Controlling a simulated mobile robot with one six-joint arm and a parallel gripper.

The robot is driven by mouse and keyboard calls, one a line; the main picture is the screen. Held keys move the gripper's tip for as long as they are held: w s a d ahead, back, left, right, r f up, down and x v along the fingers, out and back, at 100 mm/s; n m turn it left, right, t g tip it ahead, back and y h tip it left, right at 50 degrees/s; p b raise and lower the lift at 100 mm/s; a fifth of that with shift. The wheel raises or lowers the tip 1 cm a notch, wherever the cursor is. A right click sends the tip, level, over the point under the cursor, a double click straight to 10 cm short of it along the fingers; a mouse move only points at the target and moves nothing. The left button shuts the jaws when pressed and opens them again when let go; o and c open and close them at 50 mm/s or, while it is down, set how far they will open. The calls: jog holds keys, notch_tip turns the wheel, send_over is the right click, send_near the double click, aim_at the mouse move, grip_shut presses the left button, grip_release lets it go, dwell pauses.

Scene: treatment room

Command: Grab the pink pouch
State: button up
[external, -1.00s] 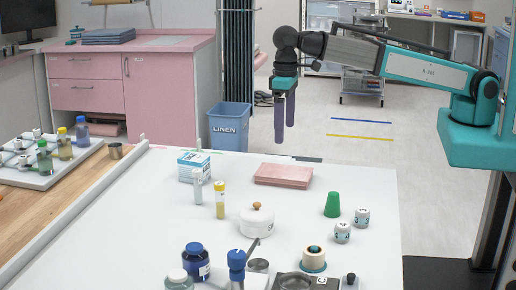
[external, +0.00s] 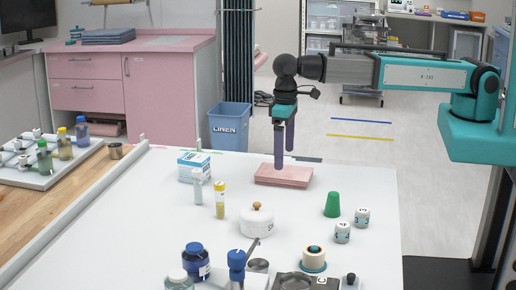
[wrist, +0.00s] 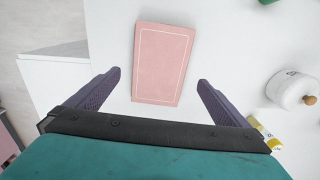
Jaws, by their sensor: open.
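The pink pouch (external: 284,175) is a flat rectangle with a pale border line. It lies on the white table (external: 150,235) toward its far edge. In the wrist view the pouch (wrist: 160,62) sits ahead of and between the two fingers, apart from both. My gripper (external: 284,160) is open and empty, its purple fingers pointing down over the far part of the pouch in the external view. The fingers also show in the wrist view (wrist: 160,80). Whether the fingertips touch the pouch cannot be told from the external view.
A blue-and-white box (external: 193,166), a yellow-capped tube (external: 220,200) and a white lidded pot (external: 257,221) stand left and in front of the pouch. The table around the pouch is clear.

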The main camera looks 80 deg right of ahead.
aim_at(284, 172)
dwell(0.3)
jog(key=shift+f+p, duration=1.1)
jog(key=shift+f, duration=1.5)
jog(key=c, duration=1.1)
jog(key=shift+r, duration=0.15)
notch_tip(284, 172, up, 10)
jog(key=b, duration=0.2)
jog(key=shift+b, duration=0.35)
